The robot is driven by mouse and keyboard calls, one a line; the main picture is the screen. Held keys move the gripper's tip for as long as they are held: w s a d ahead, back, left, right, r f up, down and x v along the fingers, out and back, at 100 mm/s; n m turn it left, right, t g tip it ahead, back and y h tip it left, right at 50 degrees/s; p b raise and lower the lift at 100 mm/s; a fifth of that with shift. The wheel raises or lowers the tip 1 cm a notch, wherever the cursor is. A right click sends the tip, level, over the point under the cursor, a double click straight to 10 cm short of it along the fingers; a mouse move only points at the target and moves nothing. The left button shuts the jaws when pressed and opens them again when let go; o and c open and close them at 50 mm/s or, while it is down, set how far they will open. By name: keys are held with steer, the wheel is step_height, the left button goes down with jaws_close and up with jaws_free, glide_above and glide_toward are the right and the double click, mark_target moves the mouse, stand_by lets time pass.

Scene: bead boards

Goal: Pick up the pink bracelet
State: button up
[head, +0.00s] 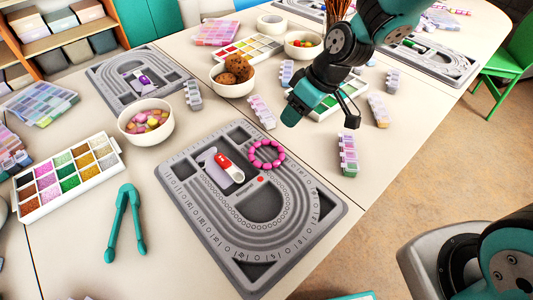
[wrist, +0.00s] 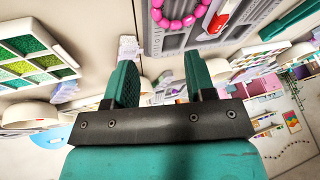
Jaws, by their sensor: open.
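The pink bracelet (head: 266,154) is a ring of round beads lying on the grey bead board (head: 304,242) in the middle of the table. It lies near the board's upper edge, beside a red and white item (head: 231,167). In the wrist view, part of the bracelet (wrist: 178,22) shows at the top edge, cut off by the frame. My gripper (head: 318,114) is above the table, up and to the right of the bracelet and apart from it. Its two teal fingers (wrist: 160,82) are open with nothing between them.
White bowls of sweets (head: 146,121) and cookies (head: 233,79) stand behind the board. Small lidded bead boxes (head: 262,112) (head: 347,154) stand around my gripper. Teal tongs (head: 126,222) and a bead tray (head: 69,178) lie at left. The table's edge runs along the right.

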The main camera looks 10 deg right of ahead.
glide_above(275, 142)
steer(key=d, duration=0.2)
steer(key=f, duration=0.4)
steer(key=shift+s+d+f, duration=0.1)
steer(key=shift+s+f, duration=0.2)
steer(key=shift+s, duration=0.05)
steer(key=shift+d+x, duration=0.2)
steer(key=shift+x, duration=2.45)
steer(key=shift+f, duration=0.1)
jaws_close()
